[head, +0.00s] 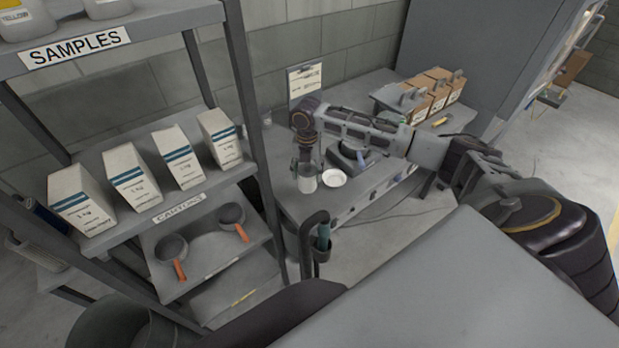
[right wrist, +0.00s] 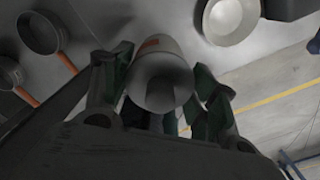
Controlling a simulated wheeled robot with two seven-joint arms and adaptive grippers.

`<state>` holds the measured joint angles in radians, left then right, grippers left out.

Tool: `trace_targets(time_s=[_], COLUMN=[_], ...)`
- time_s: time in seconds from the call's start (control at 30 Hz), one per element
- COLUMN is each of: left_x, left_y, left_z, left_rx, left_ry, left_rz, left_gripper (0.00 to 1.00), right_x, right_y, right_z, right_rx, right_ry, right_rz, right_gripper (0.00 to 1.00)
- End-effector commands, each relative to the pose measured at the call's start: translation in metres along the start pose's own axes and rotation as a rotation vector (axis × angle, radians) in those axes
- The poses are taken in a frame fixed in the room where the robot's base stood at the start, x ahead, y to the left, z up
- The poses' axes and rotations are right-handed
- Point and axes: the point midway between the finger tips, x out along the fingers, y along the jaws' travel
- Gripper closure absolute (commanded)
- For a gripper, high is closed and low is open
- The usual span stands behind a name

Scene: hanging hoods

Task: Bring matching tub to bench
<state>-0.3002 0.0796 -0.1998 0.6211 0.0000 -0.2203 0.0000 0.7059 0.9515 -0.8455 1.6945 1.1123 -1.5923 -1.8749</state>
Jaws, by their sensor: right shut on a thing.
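My right gripper (head: 306,165) reaches in from the right and is shut on a small pale grey tub (head: 307,183). In the right wrist view the tub (right wrist: 160,75) sits between the dark green fingers, with a small orange mark near its far end. In the head view it appears over the left part of the grey bench (head: 290,203), left of a round white dish (head: 335,179). I cannot tell whether it touches the bench. What seems to be my left gripper (head: 321,243) shows low in the middle, its jaws unclear.
A shelf rack on the left holds several white cartons (head: 132,177) and, lower, pans with orange handles (head: 172,248). Containers stand on the SAMPLES shelf (head: 75,45). A dark device (head: 348,158) sits by the dish. Brown boxes (head: 437,90) stand at the bench's back right.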

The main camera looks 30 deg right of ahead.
Motion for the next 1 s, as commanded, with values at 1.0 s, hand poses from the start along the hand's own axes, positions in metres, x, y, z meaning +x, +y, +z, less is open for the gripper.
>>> trace_targets(time_s=[1.0], left_x=[-0.004], left_y=[-0.001], left_z=[0.000], left_rx=[0.001], left_ry=[0.000], left_rz=[0.000], left_gripper=[0.60], right_x=[0.052], right_y=[0.000], right_z=[0.000], right_rx=[-0.001], right_ry=[-0.002], right_rz=[0.001], right_gripper=[0.95])
